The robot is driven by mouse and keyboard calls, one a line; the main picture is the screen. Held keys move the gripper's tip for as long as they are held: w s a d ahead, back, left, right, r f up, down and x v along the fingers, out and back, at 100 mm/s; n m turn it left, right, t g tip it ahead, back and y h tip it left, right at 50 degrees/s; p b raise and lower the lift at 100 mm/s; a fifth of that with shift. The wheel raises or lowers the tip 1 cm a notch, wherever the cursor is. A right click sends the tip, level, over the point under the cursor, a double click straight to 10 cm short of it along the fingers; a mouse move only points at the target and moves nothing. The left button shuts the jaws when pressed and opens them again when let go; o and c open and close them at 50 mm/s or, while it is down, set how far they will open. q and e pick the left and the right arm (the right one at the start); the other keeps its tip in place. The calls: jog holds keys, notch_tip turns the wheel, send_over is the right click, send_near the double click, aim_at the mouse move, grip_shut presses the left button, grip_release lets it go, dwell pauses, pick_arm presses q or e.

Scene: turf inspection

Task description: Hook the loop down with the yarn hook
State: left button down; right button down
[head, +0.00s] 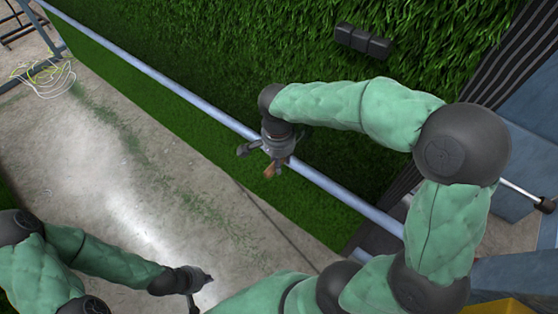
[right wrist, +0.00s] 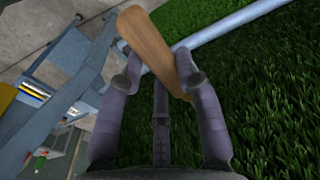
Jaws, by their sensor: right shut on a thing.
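My right gripper (head: 262,160) is over the pale blue bar in front of the turf, shut on a brown wooden handle. The green turf (head: 220,50) hangs behind the bar and fills the right side of the wrist view. No single loop can be made out in it. My left gripper (head: 202,290) is low over the concrete, fingers apart, with nothing seen between them.
The pale blue bar (head: 165,80) runs diagonally across the turf. A dark block (head: 362,40) sits on the turf. White and yellow cable (head: 45,78) lies coiled at far left. Blue-grey framework (head: 520,270) stands at right. The concrete floor (head: 130,180) is mostly clear, with green scraps.

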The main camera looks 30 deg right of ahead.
jog(key=shift+w+d+r, duration=0.25)
jog(key=shift+w+d, duration=0.05)
jog(key=shift+d, duration=0.4)
jog(key=shift+w+d+r, duration=0.2)
jog(key=shift+w+d, duration=0.05)
jog(key=shift+d, duration=0.4)
dwell(0.9)
jog(key=shift+f, duration=0.1)
jog(key=shift+w+d+f+b, duration=0.1)
jog(key=shift+d+f+b, duration=0.15)
jog(key=shift+f+b, duration=0.7)
jog(key=shift+f, duration=0.25)
jog(key=shift+w+d+f+b, duration=0.1)
jog(key=shift+d+f+b, duration=0.05)
jog(key=shift+f+b, duration=0.25)
jog(key=shift+w+d+f+b, duration=0.15)
jog(key=shift+f+b, duration=0.15)
jog(key=shift+f, duration=0.15)
jog(key=shift+s, duration=0.1)
jog(key=shift+r, duration=0.2)
jog(key=shift+s+a+r+p, duration=0.1)
jog(key=shift+a+r+p, duration=0.1)
jog(key=shift+r+p, duration=0.35)
jog(key=shift+s+a+r+p, duration=0.1)
jog(key=shift+a+r+p, duration=0.2)
jog(key=shift+r, duration=0.45)
jog(key=shift+s+a+r+p, duration=0.1)
jog(key=shift+a+r+p, duration=0.05)
jog(key=shift+r+p, duration=0.4)
jog(key=shift+r, duration=0.1)
